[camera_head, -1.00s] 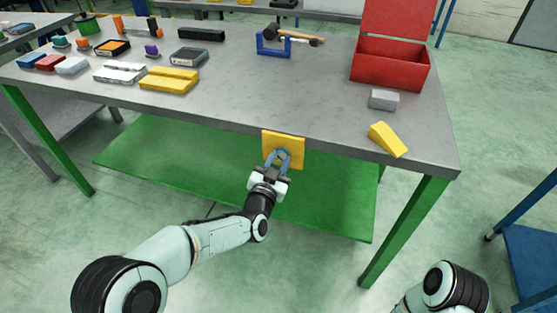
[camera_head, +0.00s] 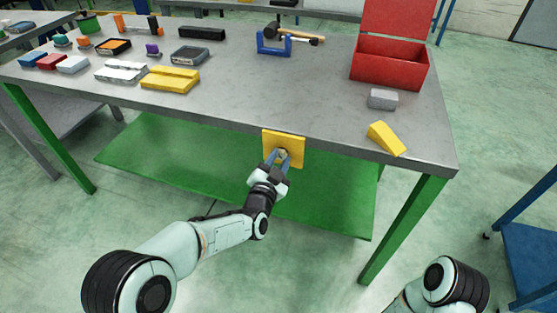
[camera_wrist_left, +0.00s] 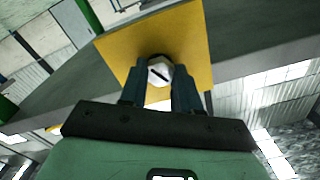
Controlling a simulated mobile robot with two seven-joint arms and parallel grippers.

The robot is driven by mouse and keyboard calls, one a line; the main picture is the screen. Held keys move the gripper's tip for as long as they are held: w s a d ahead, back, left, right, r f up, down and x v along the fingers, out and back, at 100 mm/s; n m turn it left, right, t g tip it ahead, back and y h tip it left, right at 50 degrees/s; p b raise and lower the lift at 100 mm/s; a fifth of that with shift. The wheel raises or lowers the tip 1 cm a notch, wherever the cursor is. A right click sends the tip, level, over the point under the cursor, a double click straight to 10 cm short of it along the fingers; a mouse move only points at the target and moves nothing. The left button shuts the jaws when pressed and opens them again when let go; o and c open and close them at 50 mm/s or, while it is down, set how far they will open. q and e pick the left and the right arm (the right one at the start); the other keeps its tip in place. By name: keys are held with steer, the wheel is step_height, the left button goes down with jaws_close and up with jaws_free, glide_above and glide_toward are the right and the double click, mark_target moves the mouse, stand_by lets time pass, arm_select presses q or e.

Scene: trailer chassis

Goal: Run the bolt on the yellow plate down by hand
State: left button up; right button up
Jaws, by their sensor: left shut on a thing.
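The yellow plate (camera_head: 297,149) is fixed upright on the front edge of the grey workbench; it also shows in the left wrist view (camera_wrist_left: 195,35). The bolt (camera_wrist_left: 159,71) has a pale head with a dark slot and stands at the middle of the plate. My left gripper (camera_head: 283,156) is in front of the plate, its blue-grey fingers on either side of the bolt head. In the left wrist view my left gripper (camera_wrist_left: 161,88) is shut on the bolt. The bolt's shaft is hidden behind its head. My right gripper is out of view; only part of that arm shows at the lower right.
The workbench (camera_head: 240,100) carries a yellow wedge (camera_head: 387,139), a grey block (camera_head: 382,99), an open red toolbox (camera_head: 390,65) and a blue clamp-like frame (camera_head: 273,44). Several small items lie at the left. A green shelf (camera_head: 200,165) lies below. The floor in front is open.

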mark_target(280, 157)
arm_select(q)
steer(key=o, duration=0.7)
steer(key=shift+f, duration=0.2)
steer(key=o, duration=0.4)
steer(key=shift+s, duration=0.1)
steer(key=shift+c, duration=0.2)
steer(key=shift+r, duration=0.15)
steer(key=shift+s, duration=0.1)
steer(key=shift+s+a, duration=0.15)
steer(key=shift+s, duration=0.15)
steer(key=v, duration=0.2)
steer(key=shift+s+a+r+p, duration=0.1)
steer(key=shift+s+a+p, duration=0.05)
steer(key=shift+s+p, duration=0.2)
steer(key=v, duration=0.9)
steer(key=shift+s+p, duration=0.35)
steer(key=shift+p, duration=0.1)
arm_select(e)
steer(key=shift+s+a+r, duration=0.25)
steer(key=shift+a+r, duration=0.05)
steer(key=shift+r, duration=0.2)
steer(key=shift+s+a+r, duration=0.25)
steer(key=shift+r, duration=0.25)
arm_select(q)
steer(key=shift+a, duration=0.1)
